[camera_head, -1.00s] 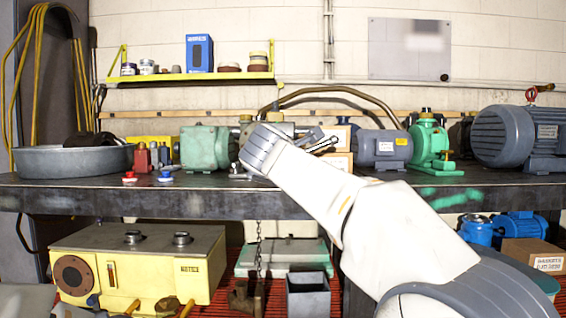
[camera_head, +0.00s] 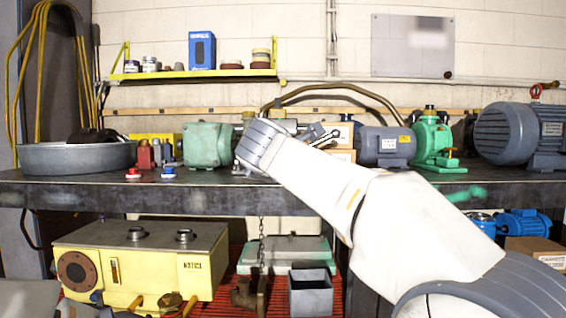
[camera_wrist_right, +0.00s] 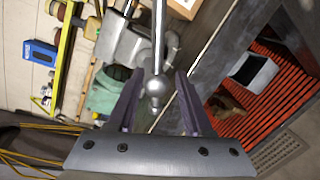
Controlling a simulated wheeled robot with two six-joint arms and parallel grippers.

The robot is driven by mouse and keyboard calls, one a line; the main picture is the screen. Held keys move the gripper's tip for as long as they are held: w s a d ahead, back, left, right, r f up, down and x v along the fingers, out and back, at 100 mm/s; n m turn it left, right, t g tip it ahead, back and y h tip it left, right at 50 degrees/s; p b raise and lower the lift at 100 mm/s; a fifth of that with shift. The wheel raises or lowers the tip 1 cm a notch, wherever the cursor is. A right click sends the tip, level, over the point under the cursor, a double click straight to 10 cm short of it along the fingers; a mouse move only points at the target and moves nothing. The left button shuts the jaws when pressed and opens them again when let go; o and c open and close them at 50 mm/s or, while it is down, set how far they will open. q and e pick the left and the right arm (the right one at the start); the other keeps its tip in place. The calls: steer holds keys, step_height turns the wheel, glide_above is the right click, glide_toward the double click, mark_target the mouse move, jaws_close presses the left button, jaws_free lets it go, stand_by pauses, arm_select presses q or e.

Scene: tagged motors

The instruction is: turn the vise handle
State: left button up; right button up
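The grey vise (camera_head: 279,125) stands on the dark workbench, partly hidden behind my right arm's wrist in the head view. It also shows in the right wrist view (camera_wrist_right: 121,46). Its handle (camera_wrist_right: 158,35) is a bright metal rod with a ball end (camera_wrist_right: 155,88). My right gripper (camera_wrist_right: 160,76) is open, with one dark finger on each side of the ball end. Gaps show between ball and fingers, so contact is not visible. In the head view the right fingers are hidden behind the wrist. My left gripper is not in view.
On the bench (camera_head: 100,192), a green motor (camera_head: 207,145) stands left of the vise; a grey-blue motor (camera_head: 386,146) and a green pump (camera_head: 432,140) stand right. A round grey pan (camera_head: 75,157) is far left. A yellow box (camera_head: 140,258) stands below.

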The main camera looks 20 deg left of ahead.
steer(key=v, duration=0.8)
steer(key=shift+s, duration=0.35)
